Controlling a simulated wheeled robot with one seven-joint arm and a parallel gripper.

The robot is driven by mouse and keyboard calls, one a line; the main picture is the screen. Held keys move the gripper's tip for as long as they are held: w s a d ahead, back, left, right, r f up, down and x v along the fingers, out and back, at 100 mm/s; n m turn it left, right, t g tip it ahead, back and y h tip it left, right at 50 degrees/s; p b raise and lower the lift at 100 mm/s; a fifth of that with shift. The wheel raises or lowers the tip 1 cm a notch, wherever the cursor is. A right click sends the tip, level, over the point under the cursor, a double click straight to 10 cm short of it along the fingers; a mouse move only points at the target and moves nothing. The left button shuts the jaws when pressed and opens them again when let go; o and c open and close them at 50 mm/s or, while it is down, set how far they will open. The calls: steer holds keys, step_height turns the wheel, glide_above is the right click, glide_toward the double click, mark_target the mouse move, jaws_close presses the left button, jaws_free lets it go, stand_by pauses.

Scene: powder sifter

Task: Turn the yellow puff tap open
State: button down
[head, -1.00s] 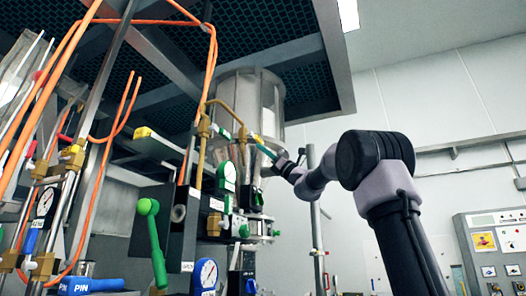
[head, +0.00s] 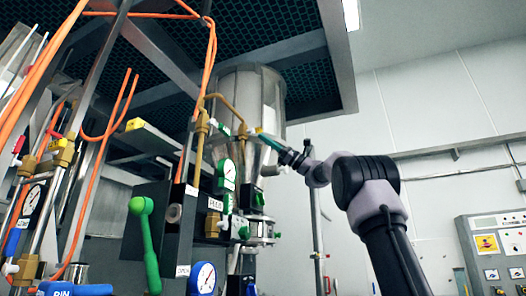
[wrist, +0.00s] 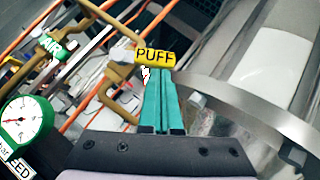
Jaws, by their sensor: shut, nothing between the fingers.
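The yellow puff tap (wrist: 155,57), marked PUFF, shows at the upper middle of the wrist view, beside brass pipework. My gripper (wrist: 160,75) has teal fingers lying together, with nothing between them. Their tips are just below the yellow PUFF piece; I cannot tell whether they touch it. In the head view my gripper (head: 262,136) reaches in from the right in front of the steel vessel. The tap is too small there to make out clearly.
A brass pipe (head: 222,100) curves beside the steel vessel (head: 250,92). A green lever (head: 147,240) and orange hoses stand left. Free room lies right of the vessel.

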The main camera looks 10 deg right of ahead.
step_height(320, 180, up, 6)
steer(key=s+a+n+g, duration=0.1)
steer(key=s, duration=0.1)
steer(key=shift+s+a, duration=0.2)
steer(key=shift+a, duration=0.15)
stand_by(0.4)
stand_by(0.4)
steer(key=v, duration=1)
steer(key=shift+d, duration=0.35)
steer(key=shift+f, duration=0.1)
